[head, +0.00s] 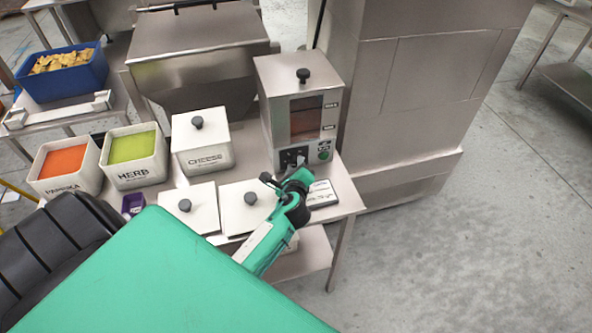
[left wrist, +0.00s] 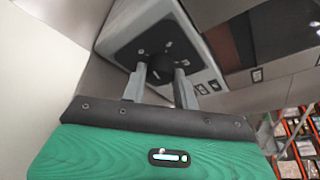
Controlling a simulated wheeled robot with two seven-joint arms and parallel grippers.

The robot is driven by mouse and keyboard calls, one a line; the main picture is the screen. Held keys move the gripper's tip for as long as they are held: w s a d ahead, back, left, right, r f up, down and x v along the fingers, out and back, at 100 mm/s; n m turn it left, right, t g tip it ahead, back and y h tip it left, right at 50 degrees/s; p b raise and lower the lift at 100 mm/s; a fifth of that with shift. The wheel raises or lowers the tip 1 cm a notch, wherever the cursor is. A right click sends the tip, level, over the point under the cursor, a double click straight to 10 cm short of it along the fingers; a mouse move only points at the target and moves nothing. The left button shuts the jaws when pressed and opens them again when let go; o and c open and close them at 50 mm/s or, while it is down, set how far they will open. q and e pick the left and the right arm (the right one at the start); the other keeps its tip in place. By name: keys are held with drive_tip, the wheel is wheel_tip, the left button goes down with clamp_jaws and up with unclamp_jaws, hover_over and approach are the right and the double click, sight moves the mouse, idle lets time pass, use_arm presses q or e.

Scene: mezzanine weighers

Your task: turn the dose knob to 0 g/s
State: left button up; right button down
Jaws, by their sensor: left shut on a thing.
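The dose knob is a dark round knob on the black dial panel (head: 294,155) low on the front of the steel doser (head: 278,103). In the left wrist view the knob (left wrist: 157,69) sits between the two grey fingertips. My left gripper (head: 290,175) reaches up to the panel, and its fingers (left wrist: 163,78) are shut on the knob. The gripper partly hides the knob in the head view. The dial's marks are too small to read, so I cannot tell the setting. My right gripper is not in view.
A green button (head: 323,155) is right of the dial. A white card (head: 322,194) lies below it. Lidded bins, including the cheese bin (head: 203,143), stand left. Open herb (head: 113,175) and paprika (head: 45,182) bins are farther left. Bare floor lies right.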

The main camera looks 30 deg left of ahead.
use_arm(q)
drive_tip(key=n+b, duration=0.1)
drive_tip(key=n+t+b, duration=0.1)
drive_tip(key=b, duration=0.1)
drive_tip(key=shift+f+b, duration=0.25)
drive_tip(key=shift+b, duration=0.05)
drive_tip(key=shift+n+t, duration=0.3)
drive_tip(key=shift+n, duration=0.1)
drive_tip(key=shift+r+b, duration=0.1)
drive_tip(key=shift+b, duration=0.4)
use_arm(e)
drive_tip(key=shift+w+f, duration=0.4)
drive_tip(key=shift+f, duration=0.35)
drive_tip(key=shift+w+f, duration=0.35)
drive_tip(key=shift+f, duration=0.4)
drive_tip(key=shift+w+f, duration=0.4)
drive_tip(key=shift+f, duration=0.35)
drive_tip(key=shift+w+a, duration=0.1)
use_arm(q)
drive_tip(key=o, duration=1)
drive_tip(key=shift+s, duration=0.1)
drive_tip(key=shift+c, duration=0.2)
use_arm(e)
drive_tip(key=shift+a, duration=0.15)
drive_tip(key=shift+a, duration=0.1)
